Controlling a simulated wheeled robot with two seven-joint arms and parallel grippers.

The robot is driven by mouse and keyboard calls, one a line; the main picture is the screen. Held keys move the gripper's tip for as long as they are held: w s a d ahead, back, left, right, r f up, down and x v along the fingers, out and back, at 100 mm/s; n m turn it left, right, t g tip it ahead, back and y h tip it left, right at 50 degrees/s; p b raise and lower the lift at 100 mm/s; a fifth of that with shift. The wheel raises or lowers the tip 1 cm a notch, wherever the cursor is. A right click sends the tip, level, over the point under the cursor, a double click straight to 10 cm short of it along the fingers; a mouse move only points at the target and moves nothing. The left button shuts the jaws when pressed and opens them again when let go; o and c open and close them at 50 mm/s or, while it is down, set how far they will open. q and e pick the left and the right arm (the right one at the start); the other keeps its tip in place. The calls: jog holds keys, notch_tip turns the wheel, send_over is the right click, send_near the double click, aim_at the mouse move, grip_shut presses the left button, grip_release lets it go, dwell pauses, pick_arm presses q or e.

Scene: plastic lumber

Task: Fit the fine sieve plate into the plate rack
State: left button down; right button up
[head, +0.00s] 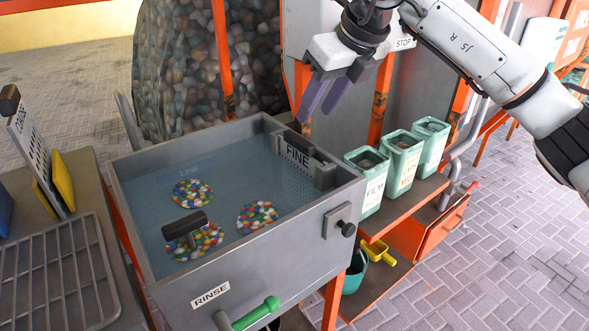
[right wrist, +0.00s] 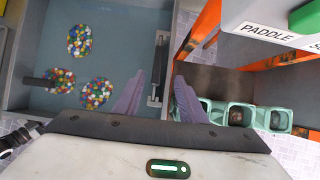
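The fine sieve plate, labelled FINE (head: 298,154), stands upright at the right wall of the rinse tank, its perforated lower part under the water. In the right wrist view it is the thin grey strip (right wrist: 160,55) along the tank wall. My right gripper (head: 318,110) has purple fingers spread apart, empty, above the plate and not touching it. In the right wrist view the fingers (right wrist: 158,82) lie either side of the plate's line. A coarse-labelled plate (head: 32,140) stands beside yellow uprights (head: 62,180) at far left; I cannot tell whether these are the plate rack. My left gripper is not in view.
The grey rinse tank (head: 240,264) holds water, several-coloured pellet patches (head: 257,217) and a dark-handled tool (head: 184,224). Green bins (head: 402,162) stand on a shelf right of the tank. A wire grid (head: 58,275) lies at lower left. Orange posts (head: 383,98) rise behind.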

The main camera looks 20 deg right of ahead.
aim_at(300, 138)
jog(key=x, duration=0.3)
jog(key=shift+s+a+f, duration=0.1)
jog(key=shift+s+f, duration=0.05)
jog(key=shift+f, duration=0.1)
jog(key=x, duration=0.5)
jog(key=shift+a+f+b, duration=0.1)
jog(key=shift+a+b, duration=0.1)
jog(key=shift+b, duration=0.1)
grip_shut()
